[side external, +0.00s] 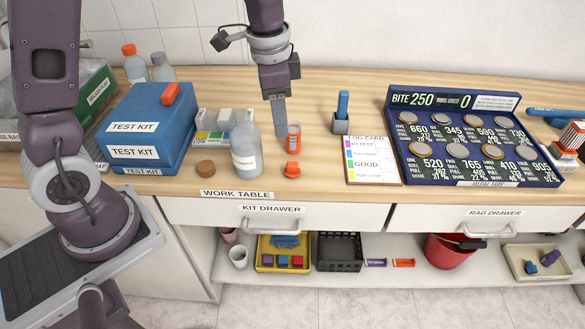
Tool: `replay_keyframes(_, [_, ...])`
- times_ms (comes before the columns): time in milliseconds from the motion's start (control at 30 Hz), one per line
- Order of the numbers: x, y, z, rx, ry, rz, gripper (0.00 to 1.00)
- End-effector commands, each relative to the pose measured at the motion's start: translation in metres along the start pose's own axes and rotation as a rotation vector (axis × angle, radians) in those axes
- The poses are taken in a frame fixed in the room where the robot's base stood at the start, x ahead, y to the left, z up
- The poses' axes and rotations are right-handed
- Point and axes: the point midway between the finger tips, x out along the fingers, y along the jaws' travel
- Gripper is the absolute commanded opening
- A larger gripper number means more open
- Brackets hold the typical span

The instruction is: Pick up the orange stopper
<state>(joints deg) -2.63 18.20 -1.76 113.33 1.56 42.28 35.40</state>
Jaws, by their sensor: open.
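A small orange stopper (292,170) lies on the work table near its front edge, in front of a small clear vial with orange on it (294,138). My gripper (281,134) points down just behind and to the left of the vial, above and behind the stopper. Its jaws are open, though from this side the fingers overlap and the gap is hard to see. Nothing shows held in it. I cannot tell whether a finger touches the vial.
A clear bottle (246,150) and a cork (205,168) stand left of the stopper. A blue test kit (150,125) is further left. A log card (373,160), a blue holder (342,115) and a medal tray (465,182) are right. The table between stopper and card is clear.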

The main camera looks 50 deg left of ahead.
Motion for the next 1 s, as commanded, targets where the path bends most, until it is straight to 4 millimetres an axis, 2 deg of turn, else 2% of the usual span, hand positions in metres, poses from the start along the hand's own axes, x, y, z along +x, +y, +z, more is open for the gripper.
replay_keyframes(33, [0.027, -0.006, -0.008, 0.048, -0.032, 0.028, 0.44])
replay_keyframes(133, [0.064, -0.013, -0.017, 0.126, -0.062, 0.061, 0.44])
replay_keyframes(467, [0.116, -0.013, -0.018, 0.168, -0.079, 0.081, 0.44])
replay_keyframes(600, [0.142, -0.011, -0.016, 0.167, -0.079, 0.080, 0.44])
replay_keyframes(700, [0.152, -0.011, -0.016, 0.166, -0.077, 0.078, 0.44])
replay_keyframes(900, [0.153, -0.011, -0.016, 0.166, -0.076, 0.078, 0.44])
replay_keyframes(1000, [0.153, -0.011, -0.016, 0.166, -0.076, 0.078, 0.26])
